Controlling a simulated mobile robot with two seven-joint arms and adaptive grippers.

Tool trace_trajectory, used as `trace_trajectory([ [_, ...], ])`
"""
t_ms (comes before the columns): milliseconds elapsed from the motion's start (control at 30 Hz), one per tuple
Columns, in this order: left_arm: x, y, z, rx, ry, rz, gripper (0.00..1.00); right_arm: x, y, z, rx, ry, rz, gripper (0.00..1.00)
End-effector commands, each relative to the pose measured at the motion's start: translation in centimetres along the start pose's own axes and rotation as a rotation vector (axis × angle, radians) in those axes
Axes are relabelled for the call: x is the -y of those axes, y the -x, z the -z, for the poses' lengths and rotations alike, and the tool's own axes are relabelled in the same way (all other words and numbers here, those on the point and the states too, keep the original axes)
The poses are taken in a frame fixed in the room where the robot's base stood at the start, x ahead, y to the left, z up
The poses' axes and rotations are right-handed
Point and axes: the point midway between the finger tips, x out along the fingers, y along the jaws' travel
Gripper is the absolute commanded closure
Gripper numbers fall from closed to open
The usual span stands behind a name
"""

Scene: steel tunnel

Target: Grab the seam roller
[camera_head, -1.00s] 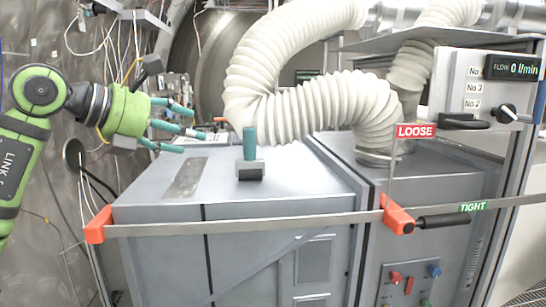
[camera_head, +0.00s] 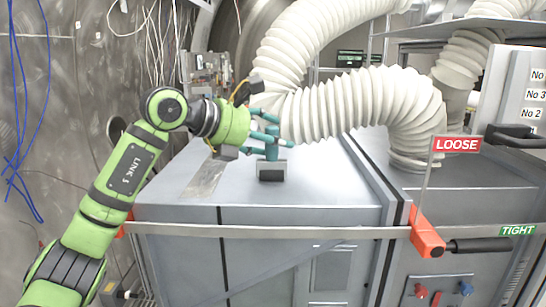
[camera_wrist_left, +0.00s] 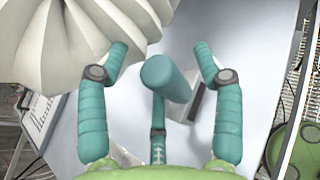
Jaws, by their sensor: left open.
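The seam roller (camera_head: 271,171) stands upright on the grey cabinet top, its dark block down and its teal handle up. The handle (camera_wrist_left: 166,76) shows end-on in the wrist view, with part of the pale block behind it. My left gripper (camera_head: 278,131) is at the handle, its teal fingers spread. In the wrist view the left gripper (camera_wrist_left: 160,52) has a finger on each side of the handle and a third finger below it, with gaps at both sides. Whether the third finger touches the handle I cannot tell. My right gripper is not in view.
A ribbed white hose (camera_head: 370,105) bends close behind and right of the gripper; it also fills the wrist view's upper left. A flat strap (camera_head: 300,231) with an orange clamp (camera_head: 427,236) crosses the cabinet front (camera_head: 180,260). The cabinet top around the roller is mostly clear.

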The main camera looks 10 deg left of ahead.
Motion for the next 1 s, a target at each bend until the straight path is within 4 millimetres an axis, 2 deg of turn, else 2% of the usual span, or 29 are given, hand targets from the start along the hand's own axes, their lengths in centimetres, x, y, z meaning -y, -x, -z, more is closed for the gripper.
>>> trace_trajectory([
  [100, 0.0, 0.0, 0.1, 0.0, 0.0, 0.0, 0.33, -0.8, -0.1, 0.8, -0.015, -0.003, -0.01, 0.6],
  [133, 0.0, 0.0, 0.1, 0.0, 0.001, 0.0, 0.37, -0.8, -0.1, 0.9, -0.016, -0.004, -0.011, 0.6],
  [167, 0.0, 0.0, 0.1, 0.0, 0.001, 0.0, 0.49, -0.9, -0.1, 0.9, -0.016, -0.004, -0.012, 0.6],
  [200, 0.0, 0.0, 0.1, 0.0, 0.001, 0.0, 0.65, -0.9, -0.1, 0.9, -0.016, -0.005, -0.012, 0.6],
  [300, 0.0, 0.0, 0.1, 0.0, 0.001, 0.0, 1.0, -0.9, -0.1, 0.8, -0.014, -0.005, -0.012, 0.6],
  [767, -0.1, 0.2, -0.4, 0.003, 0.001, -0.001, 1.0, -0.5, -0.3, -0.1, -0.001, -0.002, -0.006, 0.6],
  [900, 0.0, 0.7, -1.5, 0.005, 0.0, 0.0, 1.0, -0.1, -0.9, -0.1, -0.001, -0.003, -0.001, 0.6],
  [1000, 0.0, 1.4, -3.2, 0.008, -0.002, -0.001, 1.0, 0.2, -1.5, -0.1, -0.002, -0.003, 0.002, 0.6],
])
